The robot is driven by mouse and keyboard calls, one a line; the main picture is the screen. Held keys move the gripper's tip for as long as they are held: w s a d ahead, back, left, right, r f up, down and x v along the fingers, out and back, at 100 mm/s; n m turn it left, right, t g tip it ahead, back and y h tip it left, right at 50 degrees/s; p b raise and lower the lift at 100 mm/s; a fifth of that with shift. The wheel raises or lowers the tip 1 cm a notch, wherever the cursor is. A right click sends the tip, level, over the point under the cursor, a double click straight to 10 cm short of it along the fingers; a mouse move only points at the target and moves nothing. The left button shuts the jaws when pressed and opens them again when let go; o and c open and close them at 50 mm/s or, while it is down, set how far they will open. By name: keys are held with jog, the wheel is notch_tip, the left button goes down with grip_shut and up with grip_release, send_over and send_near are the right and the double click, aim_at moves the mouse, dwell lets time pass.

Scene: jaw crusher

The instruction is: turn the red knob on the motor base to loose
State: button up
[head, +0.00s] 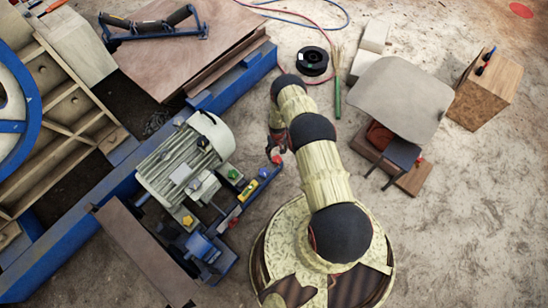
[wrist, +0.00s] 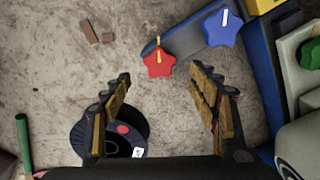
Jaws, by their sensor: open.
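The red star-shaped knob (wrist: 158,63) with a yellow pointer mark sits on the end of a blue bar of the motor base (wrist: 190,38) in the wrist view. Its pointer leans slightly right of straight up. It also shows small in the head view (head: 276,160). My gripper (wrist: 161,75) is open and empty. The knob appears between and just beyond the fingertips, with gaps to both fingers. In the head view my gripper (head: 277,143) is close to the knob, partly hidden by my arm.
A blue knob (wrist: 223,27) with a white mark is right beside the red one. A green knob (wrist: 311,54) is farther right, near the grey motor (head: 185,160). A black spool (head: 312,61) lies on the floor. Floor left of the red knob is mostly clear.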

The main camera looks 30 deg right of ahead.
aim_at(277, 159)
jog(key=shift+w+f, duration=0.1)
jog(key=shift+f, duration=0.15)
notch_tip(277, 159, down, 7)
jog(key=b, duration=0.3)
jog(key=shift+f, duration=0.15)
jog(key=shift+c, duration=1.3)
jog(key=c, duration=0.9)
